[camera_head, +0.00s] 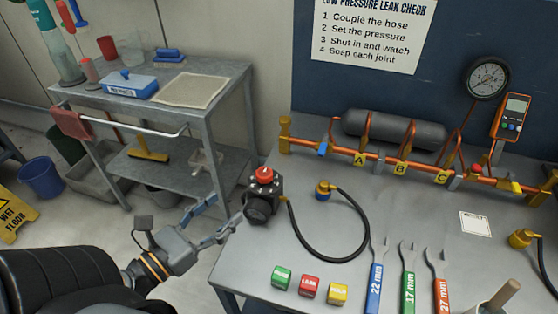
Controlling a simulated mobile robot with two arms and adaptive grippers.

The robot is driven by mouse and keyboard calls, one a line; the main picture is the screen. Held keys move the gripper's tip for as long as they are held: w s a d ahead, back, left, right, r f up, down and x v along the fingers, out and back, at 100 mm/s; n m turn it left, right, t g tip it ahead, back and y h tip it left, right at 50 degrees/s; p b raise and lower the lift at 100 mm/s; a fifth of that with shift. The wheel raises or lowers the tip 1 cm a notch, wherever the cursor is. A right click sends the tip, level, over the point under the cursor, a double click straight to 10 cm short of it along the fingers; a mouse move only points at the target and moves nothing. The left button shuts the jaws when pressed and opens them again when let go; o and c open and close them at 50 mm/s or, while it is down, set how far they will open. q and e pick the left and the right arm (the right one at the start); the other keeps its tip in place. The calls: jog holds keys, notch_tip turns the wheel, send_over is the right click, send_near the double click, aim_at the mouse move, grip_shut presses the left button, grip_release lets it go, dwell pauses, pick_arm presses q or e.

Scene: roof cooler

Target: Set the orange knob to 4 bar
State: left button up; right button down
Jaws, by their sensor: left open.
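The orange-red knob (264,175) sits on top of a black regulator (261,205) at the left edge of the grey workbench. A small marking shows on the knob, too small to read. My left gripper (227,208) is open and empty, just left of the regulator and lower than the knob. Its fingers point right, toward the regulator, and appear apart from the knob. A round dial gauge (488,78) stands at the back right; its reading is too small to tell. My right gripper is out of view.
A black hose (318,257) curves right of the regulator. Coloured blocks (309,287) and wrenches (409,275) lie at the front. A copper pipe manifold (333,150) runs along the back. A grey trolley (207,118) stands behind left, with bare floor between it and my arm.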

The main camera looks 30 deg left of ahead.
aim_at(258, 177)
pick_arm(q)
jog(key=w+p, duration=0.2)
jog(key=w, duration=0.2)
jog(key=w+d+p, duration=0.1)
jog(key=w+p, duration=0.1)
jog(key=w, duration=0.2)
jog(key=w+p, duration=0.2)
jog(key=w, duration=0.2)
jog(key=shift+d+r, duration=0.2)
jog(key=shift+d, duration=0.2)
jog(key=shift+w+d+f+p, duration=0.1)
jog(key=shift+w+p, duration=0.2)
jog(key=shift+w, duration=0.4)
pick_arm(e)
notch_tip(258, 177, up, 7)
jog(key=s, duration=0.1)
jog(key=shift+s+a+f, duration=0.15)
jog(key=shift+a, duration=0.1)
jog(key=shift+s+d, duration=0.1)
pick_arm(q)
jog(key=c, duration=1.2)
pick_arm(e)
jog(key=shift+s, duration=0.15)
pick_arm(q)
jog(key=shift+f, duration=0.1)
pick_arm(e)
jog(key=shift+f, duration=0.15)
